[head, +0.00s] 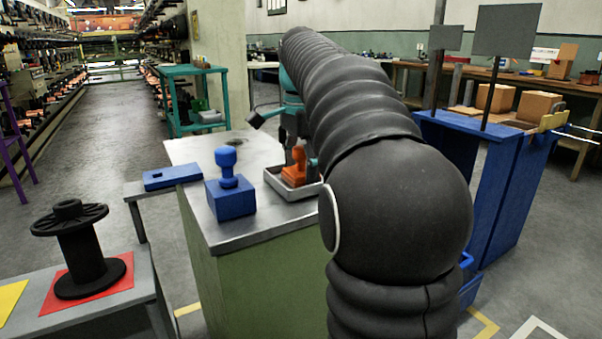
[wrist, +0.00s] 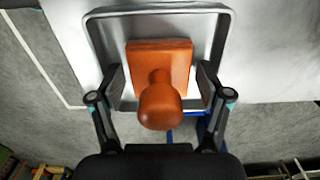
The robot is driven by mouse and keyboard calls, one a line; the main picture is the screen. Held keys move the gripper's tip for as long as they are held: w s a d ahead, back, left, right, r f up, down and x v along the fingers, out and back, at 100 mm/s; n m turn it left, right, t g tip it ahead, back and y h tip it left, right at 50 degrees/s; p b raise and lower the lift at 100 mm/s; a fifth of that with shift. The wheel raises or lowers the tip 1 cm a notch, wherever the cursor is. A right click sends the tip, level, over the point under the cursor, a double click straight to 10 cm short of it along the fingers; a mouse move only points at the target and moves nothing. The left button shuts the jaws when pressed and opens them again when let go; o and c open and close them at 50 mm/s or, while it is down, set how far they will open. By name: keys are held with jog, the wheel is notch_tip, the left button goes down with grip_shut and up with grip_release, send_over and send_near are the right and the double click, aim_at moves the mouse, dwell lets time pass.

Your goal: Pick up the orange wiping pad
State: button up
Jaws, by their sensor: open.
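The orange wiping pad (head: 295,171) has a square base and a knobbed handle. It sits in a shallow grey tray (head: 274,187) on the metal-topped cabinet. In the wrist view the pad (wrist: 160,72) lies in the middle, its round knob towards me, inside the tray rim (wrist: 158,9). My gripper (wrist: 160,82) is open, with one finger on each side of the pad and a gap on both sides. In the head view my gripper (head: 291,130) is above the tray, partly hidden by my own dark arm.
A blue block with a knobbed handle (head: 229,187) stands left of the tray on the cabinet top. A flat blue piece (head: 172,177) lies on a side shelf. A black spool (head: 76,248) stands on a red mat. A blue stand with boxes (head: 491,165) is at right.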

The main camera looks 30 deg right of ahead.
aim_at(295, 146)
jog(key=c, duration=0.9)
jog(key=shift+r, duration=0.55)
jog(key=r, duration=0.1)
jog(key=r+p, duration=0.1)
jog(key=a+r+p, duration=0.1)
jog(key=r, duration=0.1)
jog(key=shift+w, duration=0.25)
jog(key=w+a+r+p, duration=0.1)
jog(key=a+r, duration=0.1)
jog(key=a, duration=0.1)
jog(key=w+a+r+p, duration=0.1)
jog(key=w+a+r, duration=0.1)
jog(key=a, duration=0.1)
jog(key=w+a+r, duration=0.1)
jog(key=a+r, duration=0.1)
jog(key=a, duration=0.1)
jog(key=shift+w+a+p, duration=0.15)
jog(key=shift+a+p, duration=0.2)
jog(key=shift+p, duration=0.05)
